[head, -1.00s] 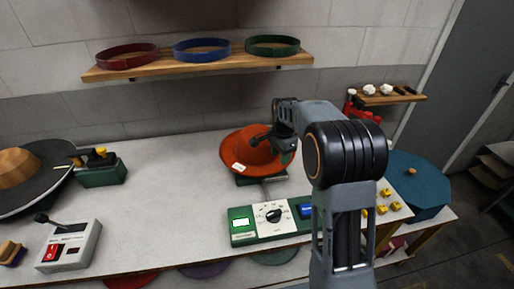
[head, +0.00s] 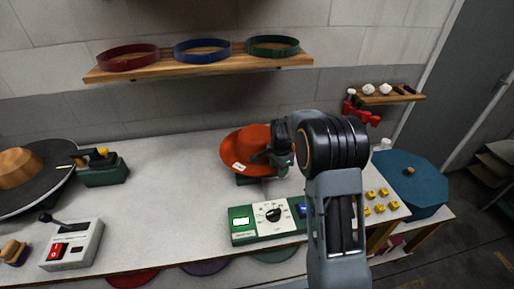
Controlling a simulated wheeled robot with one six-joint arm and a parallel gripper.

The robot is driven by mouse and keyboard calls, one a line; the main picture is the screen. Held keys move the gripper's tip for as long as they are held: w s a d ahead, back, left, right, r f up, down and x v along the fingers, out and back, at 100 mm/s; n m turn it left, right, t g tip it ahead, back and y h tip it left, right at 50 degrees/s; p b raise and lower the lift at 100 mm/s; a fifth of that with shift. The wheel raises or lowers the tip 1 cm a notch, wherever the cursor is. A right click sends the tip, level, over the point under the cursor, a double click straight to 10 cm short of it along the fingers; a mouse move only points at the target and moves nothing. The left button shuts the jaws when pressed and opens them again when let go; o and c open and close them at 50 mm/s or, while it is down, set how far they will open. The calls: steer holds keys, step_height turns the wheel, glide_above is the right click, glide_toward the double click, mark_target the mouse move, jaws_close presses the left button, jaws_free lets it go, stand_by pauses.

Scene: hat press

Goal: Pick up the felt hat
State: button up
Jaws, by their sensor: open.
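The felt hat (head: 247,151) is orange-red with a wide brim and a small white tag on its near edge. It rests on a dark green stand or scale behind the control panel and looks tilted. My gripper (head: 266,158) is in front of the hat's right part in the picture, beside or over the brim. Its jaws are open. I cannot tell whether the brim lies between the fingers. My arm hides the hat's right edge.
A green control panel (head: 268,218) with a dial stands in front of the hat. A wooden shelf (head: 200,66) with several bands hangs above. A lever box (head: 73,246) stands front left, a blue octagonal box (head: 418,182) at right. The table's middle left is clear.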

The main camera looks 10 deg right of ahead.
jaws_close()
steer(key=shift+r, duration=0.1)
stand_by(0.3)
step_height(320, 180, up, 10)
steer(key=b, duration=0.1)
stand_by(0.4)
steer(key=c, duration=0.6)
jaws_free()
jaws_close()
